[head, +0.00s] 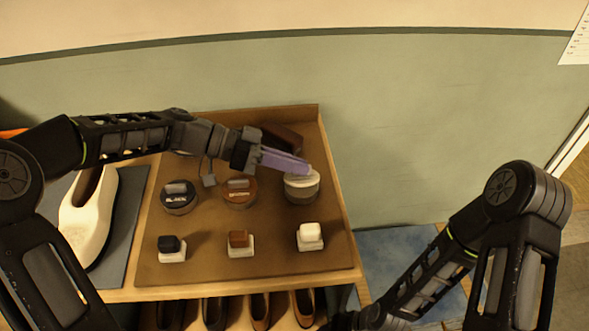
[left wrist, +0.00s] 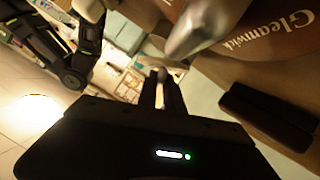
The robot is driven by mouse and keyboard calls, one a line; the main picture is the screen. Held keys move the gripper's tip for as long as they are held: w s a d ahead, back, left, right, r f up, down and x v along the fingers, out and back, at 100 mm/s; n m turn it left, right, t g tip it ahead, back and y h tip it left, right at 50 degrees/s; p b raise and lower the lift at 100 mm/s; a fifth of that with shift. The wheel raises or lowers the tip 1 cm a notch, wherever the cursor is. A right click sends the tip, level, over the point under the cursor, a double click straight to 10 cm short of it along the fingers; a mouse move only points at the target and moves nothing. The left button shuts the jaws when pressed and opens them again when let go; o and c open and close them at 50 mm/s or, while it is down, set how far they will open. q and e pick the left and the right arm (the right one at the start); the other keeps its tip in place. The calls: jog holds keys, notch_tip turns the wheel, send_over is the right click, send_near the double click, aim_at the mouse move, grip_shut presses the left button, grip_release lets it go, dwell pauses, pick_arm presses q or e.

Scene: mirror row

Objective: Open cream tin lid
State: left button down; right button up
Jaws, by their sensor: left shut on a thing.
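The cream tin (head: 301,194) stands at the right of the brown board in the head view, a round tin with a pale lid (head: 303,182). My left gripper (head: 306,170) reaches in from the left, and its purple fingers are shut at the top of this tin, on the lid. The fingers cover part of the lid, so I cannot tell if it is raised or tilted. The left wrist view shows dark gripper parts, but the grip itself is unclear there. My right arm comes in at the right; its gripper is out of the frame.
A black-labelled tin (head: 179,198) and a brown-labelled tin (head: 239,193) stand left of it. Small applicators, black (head: 172,249), brown (head: 240,244) and white (head: 310,237), line the front. A dark brown block (head: 283,135) lies behind my gripper. A cream shoe (head: 88,218) is at left.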

pick_arm(q)
jog(key=shift+w+a+r+n+g+h, duration=0.15)
jog(key=shift+w+n+g, duration=0.15)
jog(key=shift+n, duration=0.15)
jog(key=shift+w+r+n+g+h, duration=0.15)
jog(key=shift+w+n+g, duration=0.1)
jog(key=shift+n, duration=0.2)
jog(key=shift+f, duration=0.1)
jog(key=c, duration=1.5)
grip_release()
jog(key=shift+b+v, duration=0.65)
jog(key=shift+v, duration=3.25)
